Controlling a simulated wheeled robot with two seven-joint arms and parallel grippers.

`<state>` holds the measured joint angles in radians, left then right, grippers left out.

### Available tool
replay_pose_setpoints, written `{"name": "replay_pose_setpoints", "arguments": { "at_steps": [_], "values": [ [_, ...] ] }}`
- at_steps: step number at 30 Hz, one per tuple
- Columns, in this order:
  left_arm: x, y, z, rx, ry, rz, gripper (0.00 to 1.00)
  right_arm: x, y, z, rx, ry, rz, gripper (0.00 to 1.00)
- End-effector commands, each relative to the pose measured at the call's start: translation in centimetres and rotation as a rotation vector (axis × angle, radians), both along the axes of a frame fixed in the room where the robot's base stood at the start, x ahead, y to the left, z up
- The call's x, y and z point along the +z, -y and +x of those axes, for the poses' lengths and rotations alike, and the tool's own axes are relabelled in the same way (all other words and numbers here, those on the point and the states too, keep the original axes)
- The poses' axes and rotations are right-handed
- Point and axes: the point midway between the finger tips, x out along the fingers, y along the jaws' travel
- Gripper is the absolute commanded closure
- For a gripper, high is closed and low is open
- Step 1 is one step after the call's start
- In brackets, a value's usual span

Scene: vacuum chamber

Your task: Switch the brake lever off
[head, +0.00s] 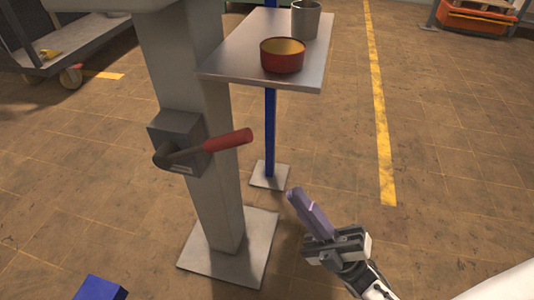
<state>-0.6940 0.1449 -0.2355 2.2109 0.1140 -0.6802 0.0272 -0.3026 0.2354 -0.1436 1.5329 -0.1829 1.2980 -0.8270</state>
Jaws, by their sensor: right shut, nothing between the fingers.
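The brake lever (228,139) has a red handle on a dark bent arm. It is mounted on a grey box (179,134) on the side of a grey column. The handle points to the right and slightly up. My right gripper (296,194) is below and to the right of the handle, apart from it. Its purple-grey fingers are closed together with nothing between them. My left gripper is not in view.
A grey shelf (232,66) on a blue post holds a red bowl (283,58) and a metal cup (306,20). The column's base plate (230,262) lies on the floor. A trolley (70,40) stands at upper left.

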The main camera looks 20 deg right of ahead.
Motion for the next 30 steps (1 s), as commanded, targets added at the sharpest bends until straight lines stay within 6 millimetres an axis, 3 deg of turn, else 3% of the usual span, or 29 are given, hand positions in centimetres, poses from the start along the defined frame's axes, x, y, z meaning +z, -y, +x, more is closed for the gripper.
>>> {"name": "replay_pose_setpoints", "arguments": {
  "at_steps": [6, 15, 30],
  "values": [
    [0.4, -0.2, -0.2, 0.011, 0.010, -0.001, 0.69, 3.9, -2.1, 2.5, 0.001, 0.004, 0.002, 1.00],
    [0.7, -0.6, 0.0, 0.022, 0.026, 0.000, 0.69, 7.2, -4.2, 5.0, 0.002, 0.001, 0.002, 1.00],
    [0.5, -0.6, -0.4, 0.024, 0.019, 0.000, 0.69, 7.9, -4.6, 5.6, 0.000, -0.001, 0.001, 1.00]
  ]
}}
